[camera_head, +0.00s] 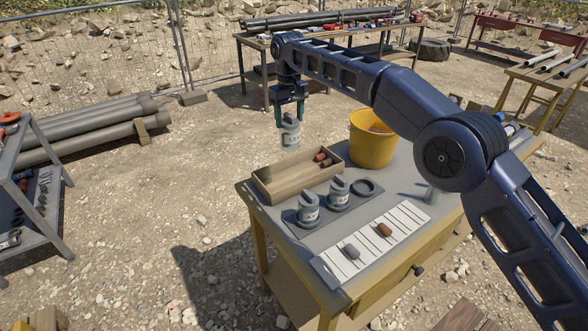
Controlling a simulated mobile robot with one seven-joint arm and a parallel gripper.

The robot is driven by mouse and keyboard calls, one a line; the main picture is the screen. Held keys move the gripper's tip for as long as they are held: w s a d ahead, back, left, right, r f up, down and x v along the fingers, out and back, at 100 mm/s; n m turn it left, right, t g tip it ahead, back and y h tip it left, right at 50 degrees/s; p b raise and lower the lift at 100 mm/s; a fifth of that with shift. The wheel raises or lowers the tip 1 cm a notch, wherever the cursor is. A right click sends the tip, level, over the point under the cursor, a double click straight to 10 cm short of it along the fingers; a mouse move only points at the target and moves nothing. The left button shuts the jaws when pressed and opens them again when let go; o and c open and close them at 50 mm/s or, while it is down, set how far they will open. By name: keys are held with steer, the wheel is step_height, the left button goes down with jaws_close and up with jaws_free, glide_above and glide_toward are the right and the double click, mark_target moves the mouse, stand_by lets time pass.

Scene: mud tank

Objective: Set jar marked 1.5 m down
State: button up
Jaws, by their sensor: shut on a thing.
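My gripper (289,114) is shut on a grey jar with a pale label (290,133). It holds the jar upright in the air, above or beyond the back of the wooden tray; the exact height is hard to tell. The writing on the label is too small to read. Two similar jars, the left one (308,210) and the right one (339,194), stand upright on a grey mat (318,227) on the workbench. A dark ring (363,187) lies flat on the mat, to the right of the jars, with nothing standing in it.
A wooden tray (272,195) with small reddish pieces is behind the jars. A yellow bucket (372,148) stands right of it. A ruled white board (335,267) with two small lumps lies in front.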

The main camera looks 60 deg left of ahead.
mark_target(290, 132)
step_height(290, 132, down, 18)
steer(key=shift+r, duration=0.15)
stand_by(0.5)
steer(key=o, duration=1.6)
steer(key=shift+f, duration=0.2)
steer(key=shift+c, duration=0.2)
step_height(290, 132, up, 12)
steer(key=shift+r, duration=0.15)
